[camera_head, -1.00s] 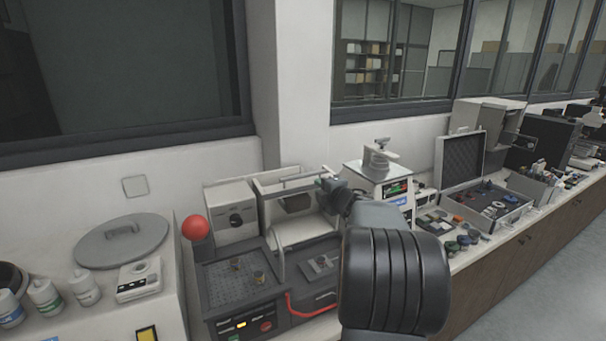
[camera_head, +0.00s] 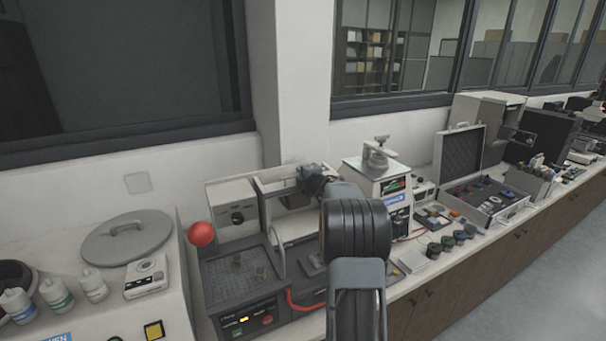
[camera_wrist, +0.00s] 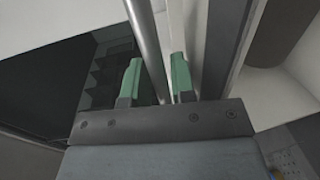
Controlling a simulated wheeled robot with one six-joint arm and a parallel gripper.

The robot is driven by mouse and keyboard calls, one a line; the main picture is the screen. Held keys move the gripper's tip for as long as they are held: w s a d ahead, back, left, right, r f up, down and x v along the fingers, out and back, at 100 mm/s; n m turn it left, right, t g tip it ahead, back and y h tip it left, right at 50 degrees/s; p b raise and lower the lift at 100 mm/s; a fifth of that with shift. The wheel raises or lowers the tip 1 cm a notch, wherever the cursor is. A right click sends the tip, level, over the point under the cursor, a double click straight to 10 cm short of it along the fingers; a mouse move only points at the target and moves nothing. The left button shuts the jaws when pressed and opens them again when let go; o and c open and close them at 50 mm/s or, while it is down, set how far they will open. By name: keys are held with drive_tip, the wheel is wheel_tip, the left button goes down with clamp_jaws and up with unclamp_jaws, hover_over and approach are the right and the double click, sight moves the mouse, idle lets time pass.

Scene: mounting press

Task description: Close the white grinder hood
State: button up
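The white grinder hood (camera_head: 292,226) stands raised and open at the back of the dark grinder base (camera_head: 240,266). A metal handle bar runs along its upper front, and my arm partly hides its right side. My gripper is at the hood's upper part in the head view, its fingers hidden by my wrist. In the wrist view, the green fingertips of my gripper (camera_wrist: 156,78) are apart, with a grey metal bar (camera_wrist: 150,45) passing between them. Narrow gaps seem to show beside the bar, so I see no clear grip on it.
A red ball (camera_head: 202,233) stands at the grinder's left. A round grey lid (camera_head: 127,237) lies on the left unit. The wall is close behind.

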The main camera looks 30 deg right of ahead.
drive_tip(key=shift+c, duration=0.5)
clamp_jaws()
drive_tip(key=shift+s+f+b, duration=0.1)
drive_tip(key=shift+b, duration=0.25)
